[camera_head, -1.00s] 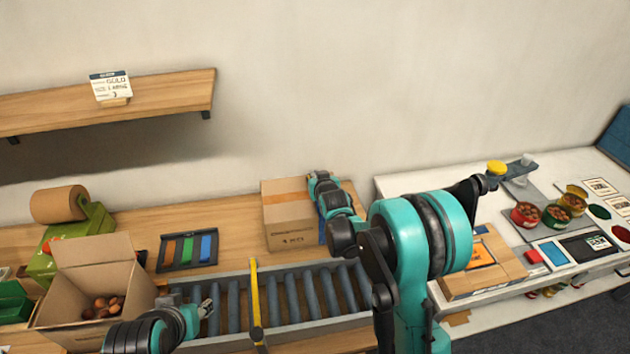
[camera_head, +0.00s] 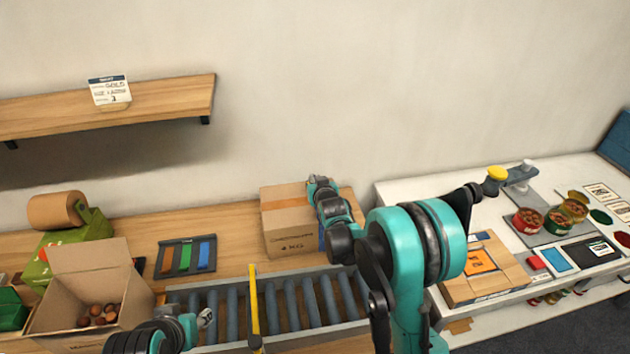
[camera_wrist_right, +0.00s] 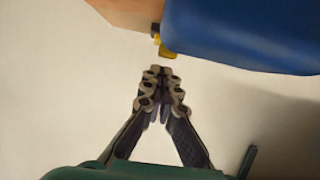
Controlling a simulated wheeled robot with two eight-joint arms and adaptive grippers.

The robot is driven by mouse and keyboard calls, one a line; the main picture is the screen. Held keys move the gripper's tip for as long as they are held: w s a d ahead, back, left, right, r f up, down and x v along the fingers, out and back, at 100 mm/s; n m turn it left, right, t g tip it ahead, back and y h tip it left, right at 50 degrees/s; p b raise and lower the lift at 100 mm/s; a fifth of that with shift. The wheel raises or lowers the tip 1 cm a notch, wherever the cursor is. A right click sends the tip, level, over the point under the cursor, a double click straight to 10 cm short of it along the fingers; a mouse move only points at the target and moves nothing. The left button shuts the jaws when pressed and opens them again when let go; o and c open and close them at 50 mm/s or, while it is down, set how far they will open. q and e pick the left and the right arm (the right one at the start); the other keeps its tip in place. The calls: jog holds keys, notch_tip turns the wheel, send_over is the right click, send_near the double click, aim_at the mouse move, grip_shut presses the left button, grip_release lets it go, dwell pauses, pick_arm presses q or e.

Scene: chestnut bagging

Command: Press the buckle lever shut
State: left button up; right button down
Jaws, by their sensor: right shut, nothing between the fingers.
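My right gripper (camera_wrist_right: 165,72) is shut and empty in the right wrist view, with its fingertips together. A small yellow piece with a dark part (camera_wrist_right: 167,49), likely the buckle lever, is just beyond the fingertips; a narrow gap seems to separate them. It sits beside a large blue body (camera_wrist_right: 240,35), with a brown surface (camera_wrist_right: 130,10) at the upper left. In the head view the end of my right arm (camera_head: 318,183) is over the closed cardboard box (camera_head: 288,222), and the buckle cannot be made out. My left gripper (camera_head: 205,318) is low at the left over the rollers; its fingers are too small to read.
A roller conveyor (camera_head: 290,338) with a yellow bar (camera_head: 254,300) runs along the front. An open carton (camera_head: 85,275) of chestnuts stands left, near a tray of coloured strips (camera_head: 187,256). A white table (camera_head: 430,205) with bowls is at right. A shelf (camera_head: 150,97) hangs above.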

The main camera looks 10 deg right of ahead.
jog(key=w+r+p+v, duration=0.1)
jog(key=p+v, duration=0.3)
jog(key=v, duration=0.7)
jog(key=shift+s+r, duration=0.2)
jog(key=shift+r, duration=0.55)
jog(key=shift+s+r, duration=0.1)
jog(key=shift+s, duration=0.15)
jog(key=s+f+g+b, duration=0.1)
jog(key=s+g+b, duration=0.1)
jog(key=s, duration=1.4)
jog(key=s+d+f+g+b, duration=0.1)
jog(key=s+g, duration=0.3)
jog(key=s, duration=1.1)
jog(key=shift+s+d+f+g+b, duration=0.15)
jog(key=shift+s+f+g+b, duration=0.25)
jog(key=shift+f+b, duration=0.25)
